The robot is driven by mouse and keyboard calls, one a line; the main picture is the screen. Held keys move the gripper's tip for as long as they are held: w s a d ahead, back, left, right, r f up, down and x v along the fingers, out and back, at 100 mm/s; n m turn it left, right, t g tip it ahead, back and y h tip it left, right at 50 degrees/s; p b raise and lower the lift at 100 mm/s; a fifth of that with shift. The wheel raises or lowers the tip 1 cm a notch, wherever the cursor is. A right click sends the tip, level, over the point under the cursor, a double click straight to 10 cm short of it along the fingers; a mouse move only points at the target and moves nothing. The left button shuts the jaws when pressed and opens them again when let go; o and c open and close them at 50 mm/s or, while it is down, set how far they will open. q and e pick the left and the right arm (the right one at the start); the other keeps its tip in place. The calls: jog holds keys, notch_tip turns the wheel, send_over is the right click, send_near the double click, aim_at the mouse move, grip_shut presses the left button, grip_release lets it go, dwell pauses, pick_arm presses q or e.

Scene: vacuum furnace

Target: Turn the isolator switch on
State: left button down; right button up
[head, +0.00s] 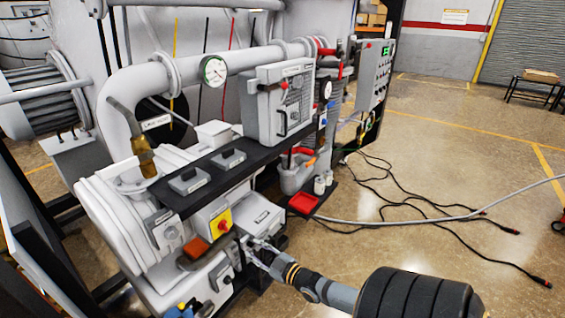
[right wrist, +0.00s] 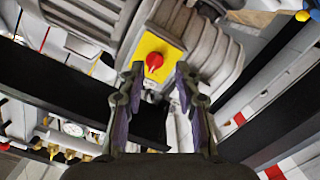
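The isolator switch is a red rotary knob (head: 224,225) on a yellow plate, on the front of the grey pump machine. In the right wrist view the red knob (right wrist: 154,61) sits on its yellow plate (right wrist: 170,48), just beyond the fingertips and roughly between them. My right gripper (head: 250,246) comes in from the lower right, close to the switch. In the right wrist view its two dark fingers (right wrist: 159,76) are spread with a gap between them. It holds nothing, and the knob appears clear of the fingers. My left gripper is not in view.
An orange-red block (head: 195,246) sits left of the switch. A black shelf (head: 215,185) runs above it with two small grey boxes. A red tray (head: 303,203) stands behind my right gripper. Cables (head: 400,195) lie on the floor at right, which is otherwise mostly open.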

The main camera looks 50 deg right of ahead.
jog(key=s+d+f+m+g+h+b, duration=0.1)
jog(key=s+f, duration=0.3)
jog(key=f, duration=0.7)
jog(key=s+d+f+m+g+h+b, duration=0.1)
jog(key=s+f+g, duration=0.3)
jog(key=f, duration=0.7)
jog(key=shift+s+d+m+g, duration=0.15)
jog(key=shift+d+m+g, duration=0.15)
jog(key=shift+d+m, duration=0.15)
jog(key=shift+a+r+b, duration=0.1)
jog(key=shift+b, duration=0.2)
